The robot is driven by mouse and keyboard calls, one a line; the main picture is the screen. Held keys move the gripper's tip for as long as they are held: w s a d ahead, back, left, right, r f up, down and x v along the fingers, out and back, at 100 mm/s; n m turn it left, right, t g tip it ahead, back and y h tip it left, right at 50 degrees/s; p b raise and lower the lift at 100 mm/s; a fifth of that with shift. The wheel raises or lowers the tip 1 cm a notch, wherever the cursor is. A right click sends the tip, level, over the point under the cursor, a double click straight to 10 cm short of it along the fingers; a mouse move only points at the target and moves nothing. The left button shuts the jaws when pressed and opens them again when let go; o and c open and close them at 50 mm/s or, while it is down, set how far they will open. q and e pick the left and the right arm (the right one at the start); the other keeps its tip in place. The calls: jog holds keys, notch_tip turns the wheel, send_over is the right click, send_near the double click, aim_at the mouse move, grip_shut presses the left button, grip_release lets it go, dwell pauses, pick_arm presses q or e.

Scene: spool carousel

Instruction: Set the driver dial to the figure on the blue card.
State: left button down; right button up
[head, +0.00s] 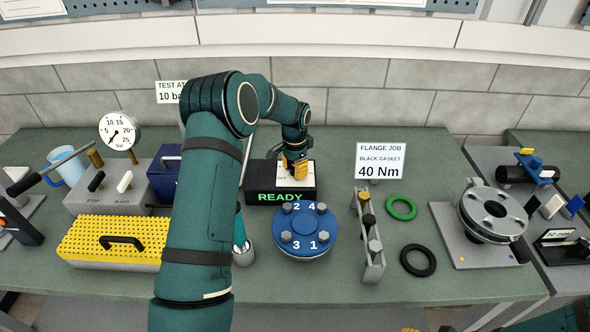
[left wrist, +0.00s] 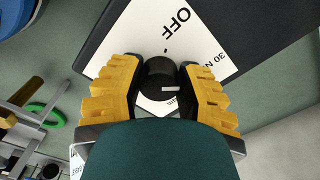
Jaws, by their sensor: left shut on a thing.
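The driver is a black box (head: 308,195) on the bench with a green READY display on its front. Its white dial plate (head: 283,181) lies on top and also shows in the left wrist view (left wrist: 140,32). My left gripper (head: 295,166) is shut around the black dial knob (left wrist: 158,66), one yellow finger on each side. The knob's white mark points right in the wrist view. OFF and 30 N show on the plate; other markings are partly hidden by the fingers. A card (head: 382,161), whitish rather than blue, reads FLANGE JOB, BLACK GASKET, 40 Nm. My right gripper is out of view.
A blue flange (head: 303,230) with numbered bolts stands in front of the driver. A bolt rack (head: 370,236), green ring (head: 401,208) and black ring (head: 418,260) lie to its right. A yellow perforated box (head: 115,241) and gauge (head: 120,132) are left.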

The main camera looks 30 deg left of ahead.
pick_arm(q)
jog(key=m, duration=0.6)
jog(key=shift+a+f, duration=0.1)
jog(key=m, duration=0.6)
jog(key=shift+m+p, duration=0.4)
jog(key=c, duration=0.6)
grip_release()
jog(key=shift+o, duration=0.2)
jog(key=shift+w, duration=0.1)
notch_tip(320, 180, up, 12)
dwell(0.4)
